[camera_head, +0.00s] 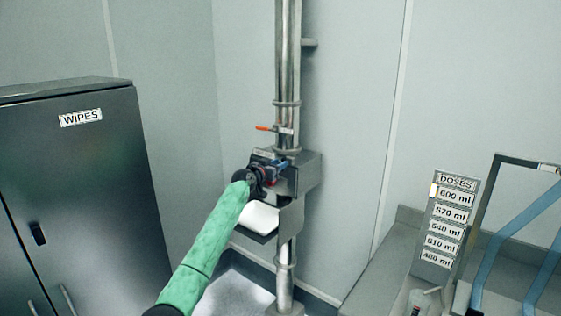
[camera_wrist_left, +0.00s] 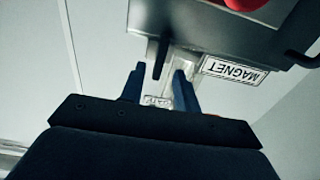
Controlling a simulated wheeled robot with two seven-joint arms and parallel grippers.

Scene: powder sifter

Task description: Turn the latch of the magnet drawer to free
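The magnet drawer housing (camera_head: 306,174) is a grey metal box on the vertical pipe. In the left wrist view its MAGNET label (camera_wrist_left: 235,71) appears upside down on the housing's face. A dark, narrow tab that looks like the latch (camera_wrist_left: 158,57) sticks out left of the label. My left gripper (camera_head: 280,167) is at the front of the housing. In the left wrist view its two blue fingers (camera_wrist_left: 159,77) are apart, with the tab between or just beyond their tips. I cannot tell whether they touch it. My right gripper is not in view.
An orange-handled lever (camera_head: 267,128) sits on the pipe above the housing. A white tray (camera_head: 262,217) is below my gripper. A red part (camera_wrist_left: 245,3) and a dark handle (camera_wrist_left: 301,56) show on the housing. A dark WIPES cabinet (camera_head: 90,190) stands left; a DOSES board (camera_head: 444,220) stands right.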

